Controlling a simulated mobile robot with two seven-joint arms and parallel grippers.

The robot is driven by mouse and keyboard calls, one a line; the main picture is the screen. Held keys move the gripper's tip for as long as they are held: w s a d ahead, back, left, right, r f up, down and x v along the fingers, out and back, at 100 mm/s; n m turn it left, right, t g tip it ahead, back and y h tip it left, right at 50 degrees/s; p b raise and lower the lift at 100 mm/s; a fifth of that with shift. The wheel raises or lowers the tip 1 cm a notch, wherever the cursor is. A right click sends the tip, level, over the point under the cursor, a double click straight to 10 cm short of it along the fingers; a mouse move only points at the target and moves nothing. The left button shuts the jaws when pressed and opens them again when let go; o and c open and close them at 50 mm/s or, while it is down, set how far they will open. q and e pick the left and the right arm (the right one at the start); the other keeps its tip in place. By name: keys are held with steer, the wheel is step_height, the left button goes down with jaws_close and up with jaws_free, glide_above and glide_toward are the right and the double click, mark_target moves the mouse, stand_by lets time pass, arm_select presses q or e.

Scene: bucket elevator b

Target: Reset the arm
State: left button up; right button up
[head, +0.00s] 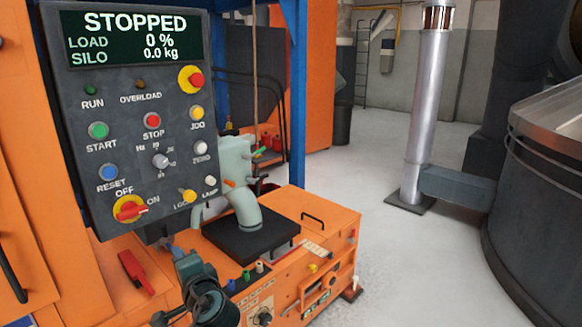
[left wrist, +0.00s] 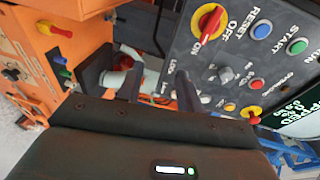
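My left gripper (head: 185,262) is below the lower right part of the dark control panel (head: 85,155) in the head view. In the left wrist view its two fingers (left wrist: 158,88) stand apart with nothing held between them, in front of the panel's lower edge. The panel display (head: 135,37) reads STOPPED, load 0 %, silo 0.0 kg. The blue RESET button (head: 108,172) sits above the red and yellow OFF/ON switch (head: 130,208); both also show in the left wrist view. No finger is seen touching a control. My right gripper is out of view.
An orange machine (head: 322,225) with small knobs and handles stands below and right of the panel. A pale green pipe fitting (head: 243,208) rises from its black plate. A blue post (head: 297,90) stands behind. The grey floor (head: 410,255) at right is clear.

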arm_select(q)
steer(key=s+d+f+h+p, duration=0.1)
steer(key=s+d+f+h, duration=0.15)
steer(key=f, duration=0.35)
steer(key=s+d+f+h, duration=0.2)
steer(key=s+f+h, duration=0.1)
steer(key=s+f, duration=0.15)
steer(key=s+d+f+n+h, duration=0.2)
steer(key=s, duration=0.5)
steer(key=s+d+f+n+g+h+p, duration=0.1)
steer(key=s+d+f+n+h, duration=0.1)
steer(key=s, duration=0.5)
steer(key=s+d+f+n+h+p, duration=0.1)
steer(key=s+d+f+n+h, duration=0.1)
steer(key=s, duration=0.5)
steer(key=shift+d+f+g+h, duration=0.3)
steer(key=shift+d+f+h, duration=0.35)
steer(key=shift+d+h, duration=0.5)
